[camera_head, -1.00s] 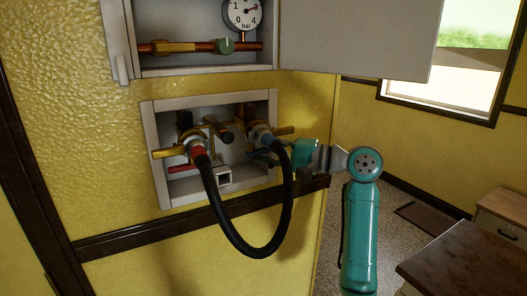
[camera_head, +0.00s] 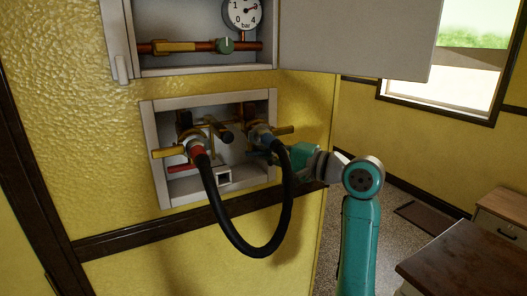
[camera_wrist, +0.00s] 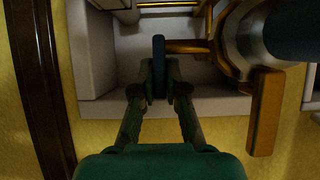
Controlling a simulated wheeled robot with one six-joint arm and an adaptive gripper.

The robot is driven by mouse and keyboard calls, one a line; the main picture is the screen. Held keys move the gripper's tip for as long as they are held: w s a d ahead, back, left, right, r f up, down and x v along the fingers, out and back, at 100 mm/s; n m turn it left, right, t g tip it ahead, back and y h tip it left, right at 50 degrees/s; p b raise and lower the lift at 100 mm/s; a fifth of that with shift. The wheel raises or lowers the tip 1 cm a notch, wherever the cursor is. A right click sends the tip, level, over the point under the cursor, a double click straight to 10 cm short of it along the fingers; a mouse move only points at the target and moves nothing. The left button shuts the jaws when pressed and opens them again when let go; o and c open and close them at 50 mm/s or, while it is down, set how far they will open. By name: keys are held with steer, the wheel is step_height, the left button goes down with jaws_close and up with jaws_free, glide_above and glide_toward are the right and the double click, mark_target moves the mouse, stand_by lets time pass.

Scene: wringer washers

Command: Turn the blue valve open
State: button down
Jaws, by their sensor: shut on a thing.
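The blue valve handle (camera_wrist: 159,55) is a flat dark-blue lever on a brass stem, seen nearly edge-on in the wrist view. My gripper (camera_wrist: 158,84) is shut on it, one finger on each side. In the head view, my gripper (camera_head: 276,156) reaches into the right side of the wall recess from the right, and its fingers are partly hidden behind the black hose. The red valve handle (camera_head: 178,168) sits at the lower left of the recess.
A black hose (camera_head: 238,250) loops down between two brass taps, close in front of my gripper. The white recess frame (camera_head: 150,125) surrounds the taps. An open cabinet door (camera_head: 355,40) hangs above right. A pressure gauge (camera_head: 243,14) sits above. A brown table (camera_head: 475,260) stands at lower right.

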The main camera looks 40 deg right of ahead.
mark_target(261, 154)
steer(key=m+h, duration=0.1)
steer(key=h, duration=0.1)
steer(key=m+h, duration=0.1)
steer(key=h, duration=0.1)
steer(key=s+a+m+h, duration=0.1)
steer(key=m+h, duration=0.1)
steer(key=shift+t, duration=0.3)
steer(key=m+h, duration=0.1)
steer(key=h, duration=0.1)
steer(key=a+m+g+h, duration=0.1)
steer(key=m+h, duration=0.1)
steer(key=h, duration=0.1)
steer(key=shift+s, duration=0.15)
steer(key=m+g+h, duration=0.1)
steer(key=m+h, duration=0.1)
steer(key=a+m+g+h, duration=0.1)
steer(key=g+h, duration=0.1)
steer(key=h, duration=0.1)
steer(key=shift+s+m, duration=0.1)
steer(key=shift+m, duration=0.3)
steer(key=shift+a+m+g+h, duration=0.25)
steer(key=shift+m+g+h, duration=0.8)
steer(key=shift+g, duration=0.2)
steer(key=shift+a+m+g+h, duration=0.2)
steer(key=shift+m+g+h, duration=0.85)
steer(key=shift+g, duration=0.5)
steer(key=c, duration=1.2)
jaws_free()
